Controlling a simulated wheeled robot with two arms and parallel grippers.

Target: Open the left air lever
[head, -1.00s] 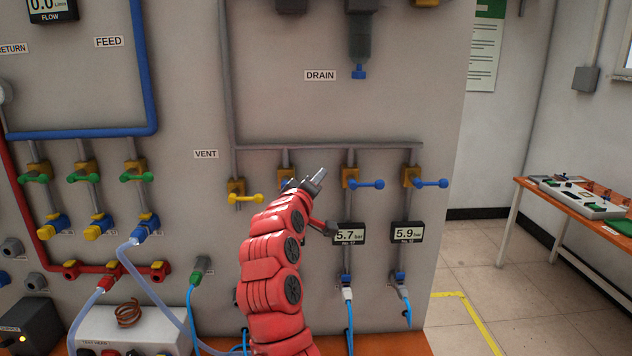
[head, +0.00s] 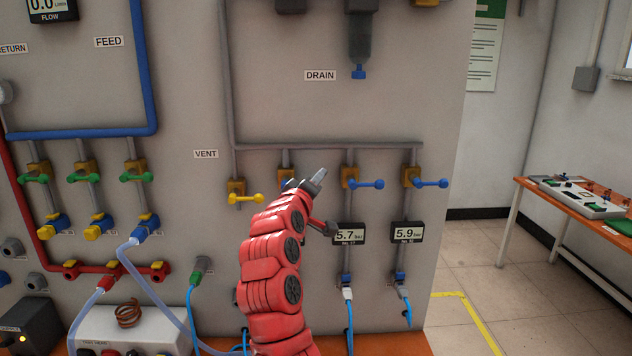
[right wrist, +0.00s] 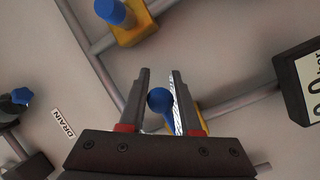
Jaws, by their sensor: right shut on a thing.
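The left air lever is blue with a round knob and sits on a yellow valve. In the head view only a small blue part of the lever (head: 285,183) shows behind my right gripper (head: 318,180). In the right wrist view the blue knob (right wrist: 158,100) is between the two fingers of my right gripper (right wrist: 160,85), which is shut on it. The fingers hide part of the valve behind it. My left gripper is not in view.
Two more blue levers (head: 366,184) (head: 430,183) point right on their valves, above pressure displays (head: 350,235) (head: 408,233). A yellow lever (head: 246,198) is left of my gripper. A grey pipe (head: 330,146) runs above the valves. A blue drain knob (head: 359,71) hangs higher up.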

